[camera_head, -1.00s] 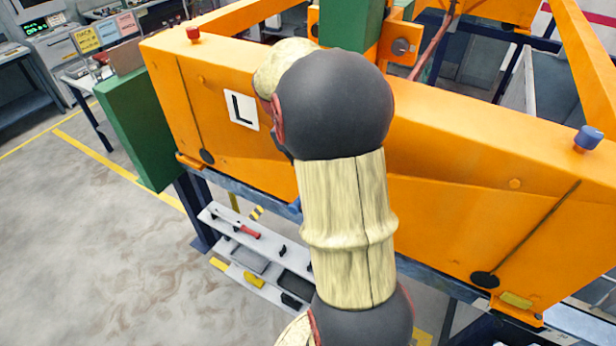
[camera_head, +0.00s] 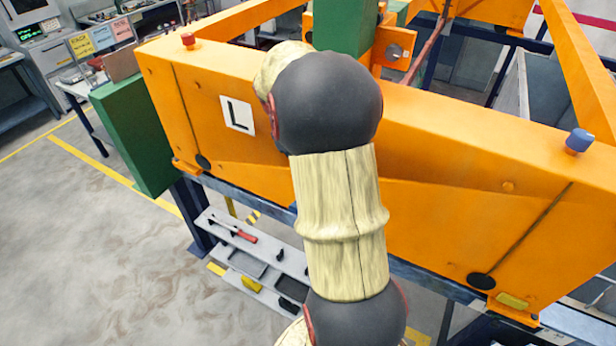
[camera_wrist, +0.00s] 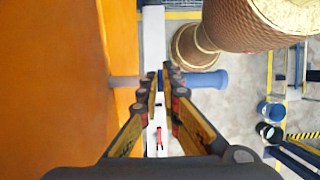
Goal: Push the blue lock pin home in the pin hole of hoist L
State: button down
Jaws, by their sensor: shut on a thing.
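The orange beam of hoist L (camera_head: 225,90) carries a white plate (camera_head: 238,115) marked L. In the wrist view its orange side (camera_wrist: 50,80) fills the left. My gripper (camera_wrist: 162,80) is shut on the blue lock pin (camera_wrist: 207,79), whose blue end sticks out to the right of the fingers. Its grey shank (camera_wrist: 122,82) points left and meets the orange side in the picture. The pin hole itself is not visible, so I cannot tell how deep the tip sits. In the head view my own arm hides the gripper and pin.
A blue knob (camera_head: 579,141) and a red cap (camera_head: 188,41) stand on top of the beam. A green block (camera_head: 138,135) is at its left end. A grey shelf (camera_head: 235,233) with tools stands below. The floor at left is clear.

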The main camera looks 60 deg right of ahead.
jog(key=shift+w+d+p, duration=0.1)
jog(key=shift+d+p, duration=0.35)
jog(key=shift+d, duration=0.95)
jog(key=c, duration=1.9)
grip_release()
jog(key=shift+a, duration=0.1)
jog(key=v, duration=1.2)
jog(key=shift+c, duration=0.8)
